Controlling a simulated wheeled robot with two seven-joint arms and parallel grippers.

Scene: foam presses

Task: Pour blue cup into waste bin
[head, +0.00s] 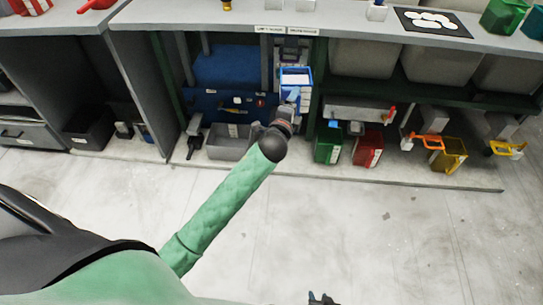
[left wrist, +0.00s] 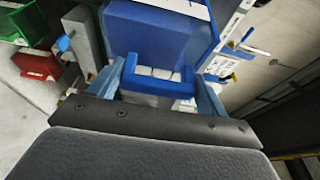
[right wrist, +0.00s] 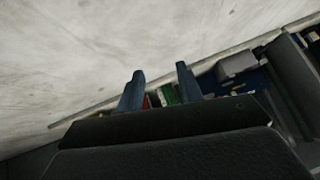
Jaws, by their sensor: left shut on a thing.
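The blue cup (head: 296,74) is at the end of my left arm, in front of the press. In the left wrist view the blue cup (left wrist: 160,35) fills the upper middle, its handle between the two fingers. My left gripper (head: 290,102) is shut on it; it also shows in the left wrist view (left wrist: 165,85). The cup's contents cannot be made out. A grey open bin (head: 228,142), possibly the waste bin, stands on the low ledge, left of and below the cup. My right gripper (right wrist: 160,88) is open and empty; its tip shows at the head view's bottom edge (head: 322,298).
Green (head: 328,145), red (head: 368,148) and yellow (head: 450,155) containers stand on the ledge to the right. A black bin (head: 88,128) is at the left. The counter (head: 210,15) runs above. The floor in front is clear.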

